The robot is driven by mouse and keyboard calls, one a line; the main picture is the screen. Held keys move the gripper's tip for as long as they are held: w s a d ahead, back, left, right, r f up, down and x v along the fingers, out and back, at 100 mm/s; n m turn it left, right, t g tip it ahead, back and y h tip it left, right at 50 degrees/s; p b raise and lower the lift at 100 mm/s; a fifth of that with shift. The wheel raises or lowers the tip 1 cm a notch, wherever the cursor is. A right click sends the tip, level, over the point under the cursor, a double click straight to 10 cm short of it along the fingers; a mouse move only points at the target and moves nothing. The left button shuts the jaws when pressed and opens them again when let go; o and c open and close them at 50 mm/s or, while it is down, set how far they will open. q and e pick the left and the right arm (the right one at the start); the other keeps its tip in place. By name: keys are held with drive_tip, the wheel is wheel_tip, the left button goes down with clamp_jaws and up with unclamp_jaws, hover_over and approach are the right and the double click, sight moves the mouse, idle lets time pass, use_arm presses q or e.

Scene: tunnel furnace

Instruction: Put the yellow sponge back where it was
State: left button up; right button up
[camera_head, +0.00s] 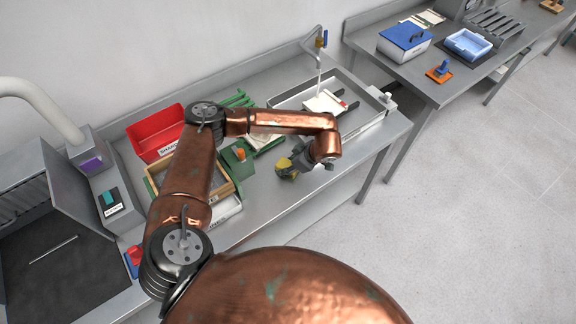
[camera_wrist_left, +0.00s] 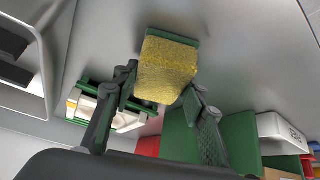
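The yellow sponge (camera_wrist_left: 168,70) has a green scouring layer on its far side. In the left wrist view it sits between the two fingers of my left gripper (camera_wrist_left: 162,100), which touch its sides. In the head view the sponge (camera_head: 284,163) shows as a small yellow patch at my left gripper (camera_head: 287,171), over the front part of the steel bench (camera_head: 318,192). A green holder (camera_head: 238,165) with an orange part stands to the left of the gripper. My right gripper is not in view.
A red bin (camera_head: 150,135), a wooden frame (camera_head: 152,178) and a green rack (camera_head: 238,99) crowd the left. The bench front to the gripper's right is clear.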

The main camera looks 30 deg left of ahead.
use_arm(q)
drive_tip(key=o, duration=0.4)
drive_tip(key=v, duration=1.2)
drive_tip(key=shift+r, duration=0.15)
